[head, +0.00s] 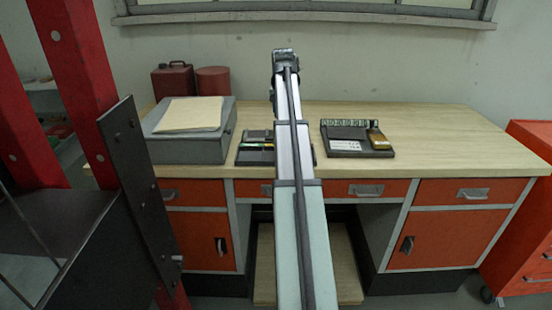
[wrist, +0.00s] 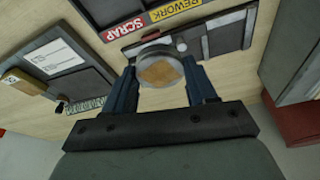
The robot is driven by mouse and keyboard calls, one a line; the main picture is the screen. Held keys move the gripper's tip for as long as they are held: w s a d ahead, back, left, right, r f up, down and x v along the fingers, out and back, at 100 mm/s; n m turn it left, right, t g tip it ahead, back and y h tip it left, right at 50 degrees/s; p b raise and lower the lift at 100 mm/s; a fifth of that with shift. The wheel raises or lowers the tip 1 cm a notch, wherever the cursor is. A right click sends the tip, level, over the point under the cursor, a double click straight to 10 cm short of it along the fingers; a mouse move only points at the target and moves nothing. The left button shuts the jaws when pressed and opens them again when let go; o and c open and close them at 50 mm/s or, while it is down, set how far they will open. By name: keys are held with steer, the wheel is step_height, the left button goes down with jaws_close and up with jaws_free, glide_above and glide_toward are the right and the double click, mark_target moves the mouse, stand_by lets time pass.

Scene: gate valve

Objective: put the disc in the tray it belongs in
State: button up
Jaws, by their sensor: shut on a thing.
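My gripper (wrist: 160,86) is shut on the disc (wrist: 160,70), which has a grey rim and a tan-orange face. The disc sits between the two blue fingers, above the bench in the wrist view. Beyond it are a dark tray with a red SCRAP label (wrist: 123,28) and a yellow REWORK label (wrist: 175,9). A low grey fixture (wrist: 226,36) lies partly behind the disc. In the head view my arm hides the gripper, the disc and part of the dark trays (head: 252,158).
A dark board (head: 345,132) with a white card and a tan block lies right of my arm; it also shows in the wrist view (wrist: 88,78). A grey box (head: 185,150) with papers stands left, red cans (head: 174,80) behind it. The bench's right side (head: 450,140) is clear.

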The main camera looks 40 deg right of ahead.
steer(key=s+a+f+n+t+y, duration=0.1)
steer(key=s+a+f+n+y, duration=0.15)
steer(key=a+n, duration=0.6)
steer(key=shift+n, duration=0.75)
steer(key=shift+d+f, duration=0.3)
steer(key=shift+f, duration=1.25)
steer(key=shift+d+f, duration=0.25)
steer(key=shift+f, duration=1.25)
steer(key=shift+d+f, duration=0.3)
steer(key=shift+f, duration=1.25)
steer(key=shift+f, duration=0.15)
steer(key=o, duration=1.1)
steer(key=shift+c, duration=0.2)
steer(key=v, duration=1.2)
steer(key=shift+s+a, duration=0.15)
